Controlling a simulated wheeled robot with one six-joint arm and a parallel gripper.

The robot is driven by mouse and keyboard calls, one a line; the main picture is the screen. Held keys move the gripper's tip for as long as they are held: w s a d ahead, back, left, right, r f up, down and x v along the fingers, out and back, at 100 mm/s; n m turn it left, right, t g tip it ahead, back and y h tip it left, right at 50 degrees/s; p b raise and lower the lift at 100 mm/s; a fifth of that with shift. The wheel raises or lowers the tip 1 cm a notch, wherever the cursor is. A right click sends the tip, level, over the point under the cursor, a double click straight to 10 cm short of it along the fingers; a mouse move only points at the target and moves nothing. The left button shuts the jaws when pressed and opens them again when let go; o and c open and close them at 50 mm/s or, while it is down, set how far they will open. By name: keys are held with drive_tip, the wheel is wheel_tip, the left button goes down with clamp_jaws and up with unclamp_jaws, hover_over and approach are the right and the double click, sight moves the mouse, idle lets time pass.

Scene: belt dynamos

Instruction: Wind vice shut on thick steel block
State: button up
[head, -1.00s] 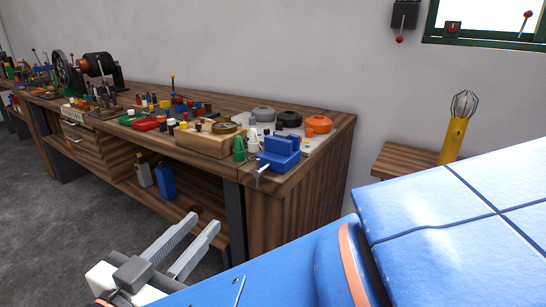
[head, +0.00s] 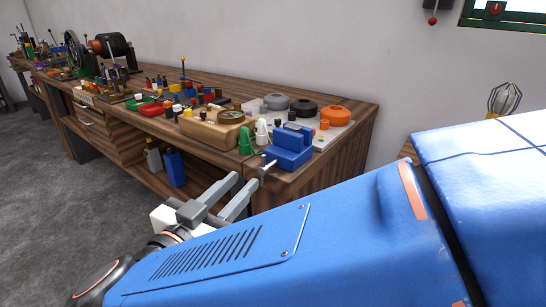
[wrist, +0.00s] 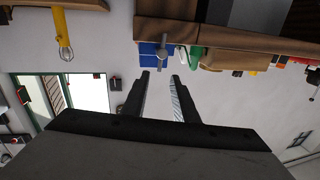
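The blue vice (head: 288,150) stands at the front right corner of the workbench. Its grey screw and handle (head: 266,167) stick out over the front edge. In the wrist view, the vice (wrist: 149,49) and its handle (wrist: 163,53) show just beyond my fingertips. I cannot make out a steel block in its jaws or elsewhere. My gripper (head: 243,187) is open and empty, its two grey fingers pointing towards the handle, close to it but apparently apart. In the wrist view, my gripper (wrist: 159,75) has a clear gap between its fingers, with the handle roughly in line.
Bottles (head: 174,168) stand on the lower shelf. The floor before the bench is clear.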

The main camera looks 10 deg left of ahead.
sight(264, 166)
drive_tip(key=w, duration=0.3)
drive_tip(key=w+d, duration=0.1)
drive_tip(key=w, duration=0.3)
drive_tip(key=w+d, duration=0.1)
drive_tip(key=w, duration=0.2)
drive_tip(key=shift+w, duration=0.3)
drive_tip(key=shift+c, duration=0.2)
clamp_jaws()
